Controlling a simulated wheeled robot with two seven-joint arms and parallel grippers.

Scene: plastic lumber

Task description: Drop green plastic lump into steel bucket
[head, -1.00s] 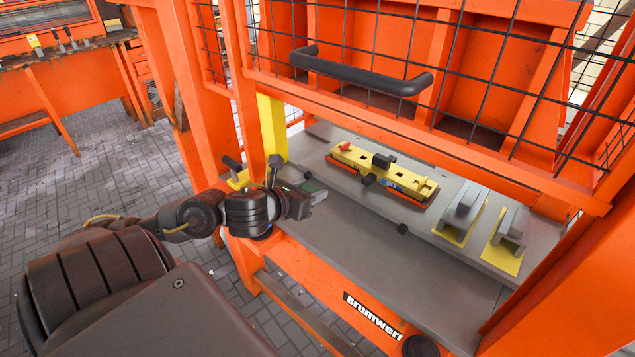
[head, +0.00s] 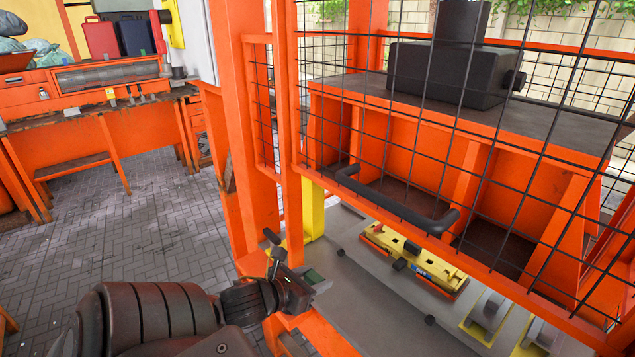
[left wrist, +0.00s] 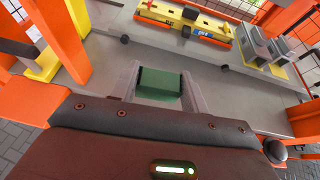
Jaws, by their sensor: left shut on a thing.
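The green plastic lump (left wrist: 160,83) is a small block between the two fingers of my left gripper (left wrist: 160,90) in the left wrist view. The gripper is shut on it and holds it over the grey bed of the orange machine. In the head view the left gripper (head: 308,284) is at the machine's front left, with a bit of the green lump (head: 314,276) showing at its tip. I cannot make out a steel bucket in these frames. My right gripper is not in view.
A wire-mesh guard with a black handle (head: 400,207) hangs above the bed. A yellow mould (head: 416,262) lies on the bed (head: 375,310). An orange post (head: 237,150) stands beside my arm. Tiled floor (head: 110,225) is open at left, before an orange workbench (head: 85,135).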

